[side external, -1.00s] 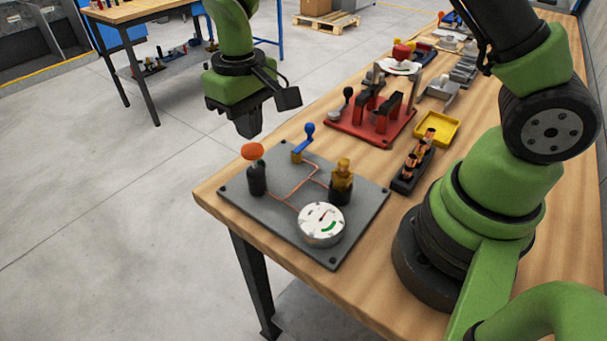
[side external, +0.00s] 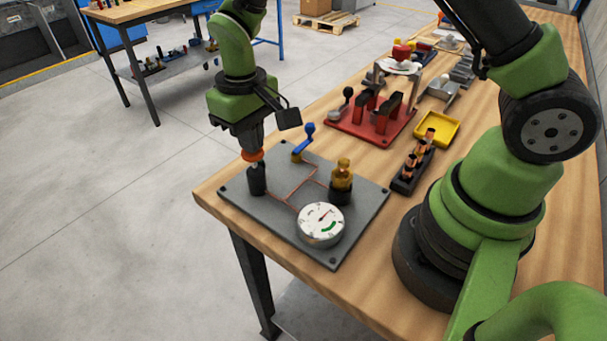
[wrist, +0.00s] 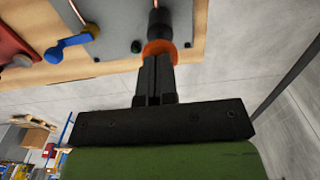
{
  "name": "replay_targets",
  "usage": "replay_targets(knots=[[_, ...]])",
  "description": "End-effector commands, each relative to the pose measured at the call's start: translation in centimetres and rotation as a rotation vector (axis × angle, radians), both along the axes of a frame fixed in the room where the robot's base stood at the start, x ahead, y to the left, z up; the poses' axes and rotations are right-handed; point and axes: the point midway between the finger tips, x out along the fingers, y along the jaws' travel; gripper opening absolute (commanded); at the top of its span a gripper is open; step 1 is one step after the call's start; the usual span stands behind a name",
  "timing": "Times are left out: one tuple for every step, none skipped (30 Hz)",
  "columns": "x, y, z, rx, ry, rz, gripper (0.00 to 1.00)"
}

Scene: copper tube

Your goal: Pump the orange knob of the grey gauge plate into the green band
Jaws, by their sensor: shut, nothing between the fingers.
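The grey gauge plate (side external: 275,212) lies at the near corner of the wooden bench. Its orange knob (side external: 253,156) tops a black cylinder (side external: 257,180) at the plate's left; the knob also shows in the wrist view (wrist: 159,47). My gripper (side external: 251,148) is shut and empty, pointing down with its fingertips at the top of the knob, apparently touching it. The fingers cover part of the knob. The white dial (side external: 321,222) has a green band at its lower right. Its needle appears to point up and right, outside the band; this is small to read.
A blue lever (side external: 303,143) and a brass fitting (side external: 342,176) stand on the plate, joined by copper tubing (side external: 297,188). Behind are a red fixture (side external: 371,120), a yellow tray (side external: 437,128) and a black rack (side external: 413,167). Floor lies left of the bench edge.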

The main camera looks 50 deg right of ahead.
Motion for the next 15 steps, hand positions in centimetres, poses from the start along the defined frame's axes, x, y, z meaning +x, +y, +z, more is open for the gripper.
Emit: replay_targets(knots=[[0.0,0.0,-0.3,0.000,0.001,0.001,0.00],[0.0,0.0,-0.4,0.000,0.001,0.001,0.00],[0.0,0.0,-0.6,-0.001,0.001,0.001,0.00],[0.0,0.0,-0.7,-0.001,0.002,0.001,0.00],[0.0,0.0,-0.8,-0.001,0.002,0.001,0.00],[0.0,0.0,-0.9,-0.001,0.001,0.001,0.00],[0.0,0.0,-1.1,-0.001,0.001,0.001,0.00],[0.0,0.0,-1.2,-0.001,0.001,0.001,0.00],[0.0,0.0,-1.3,-0.001,0.001,0.001,0.00],[0.0,0.0,-1.5,-0.001,0.001,0.001,0.00],[0.0,0.0,-1.6,-0.001,0.002,0.001,0.00],[0.0,0.0,-1.8,-0.001,0.002,0.000,0.00],[0.0,0.0,-1.8,-0.001,0.001,0.000,0.00],[0.0,0.0,-1.7,-0.001,0.000,0.000,0.00],[0.0,0.0,-1.7,-0.001,0.000,0.000,0.00]])
